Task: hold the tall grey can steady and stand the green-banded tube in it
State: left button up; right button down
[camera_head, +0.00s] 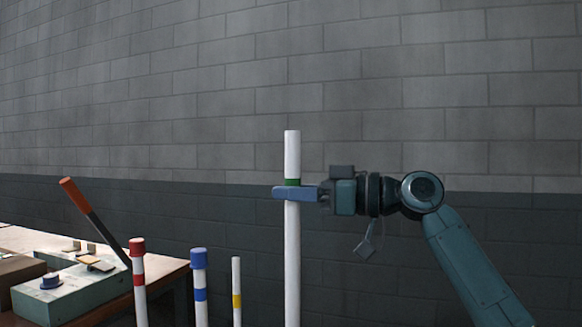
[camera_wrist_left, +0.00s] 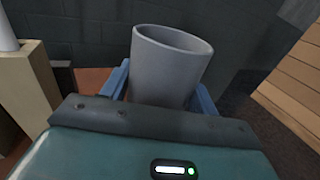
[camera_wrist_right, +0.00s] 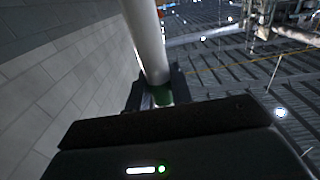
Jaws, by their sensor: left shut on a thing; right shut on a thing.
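The tall grey can (camera_wrist_left: 168,65) shows in the left wrist view, its mouth open toward the camera and no tube visible in it. My left gripper (camera_wrist_left: 163,92) is shut on it, with a blue finger on each side. The green-banded tube (camera_head: 292,250) is long and white and hangs upright in the head view; its lower end is out of frame. My right gripper (camera_head: 293,193) is shut around it at the green band (camera_head: 292,182). The tube (camera_wrist_right: 147,45) also shows in the right wrist view, between the fingers. The can and my left gripper are outside the head view.
A red-capped tube (camera_head: 138,275), a blue-capped tube (camera_head: 199,285) and a yellow-banded tube (camera_head: 237,290) stand at lower left. Behind them, a bench (camera_head: 172,272) carries a green box with an orange-handled lever (camera_head: 85,208). A block wall is behind.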

jog(key=shift+f, duration=10.8)
jog(key=shift+f, duration=0.9)
jog(key=c, duration=1.1)
grip_release()
jog(key=shift+c, duration=0.2)
send_near(294, 318)
jog(key=shift+w+d+f, duration=0.15)
jog(key=shift+d+f, duration=0.35)
jog(key=shift+f, duration=0.1)
jog(key=shift+w+d+f, duration=0.15)
jog(key=shift+d+f, duration=0.35)
jog(key=shift+f, duration=0.1)
